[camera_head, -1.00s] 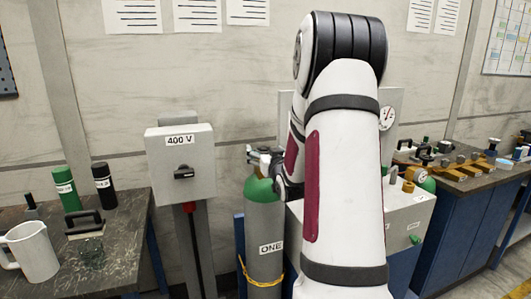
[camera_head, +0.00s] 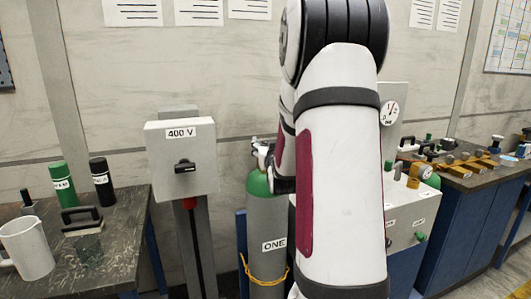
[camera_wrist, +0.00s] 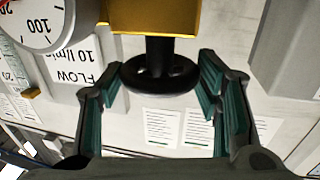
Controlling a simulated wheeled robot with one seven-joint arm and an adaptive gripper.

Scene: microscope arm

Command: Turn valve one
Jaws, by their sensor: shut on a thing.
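The grey gas cylinder labelled ONE (camera_head: 267,240), with a green shoulder, stands upright in the middle of the head view. Its valve is partly hidden behind my arm and gripper (camera_head: 262,158). In the wrist view, the black valve handwheel (camera_wrist: 160,82) sits on a dark stem below a yellow brass body (camera_wrist: 155,18). My gripper (camera_wrist: 160,78) has its teal-padded fingers on either side of the wheel and is shut on its rim. The wheel's turn angle cannot be told.
A grey 400 V switch box (camera_head: 181,160) stands close to the left of the cylinder. A round gauge (camera_wrist: 38,22) and flow label lie beside the valve in the wrist view. Benches with a mug (camera_head: 27,250), bottles and fittings stand at both sides.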

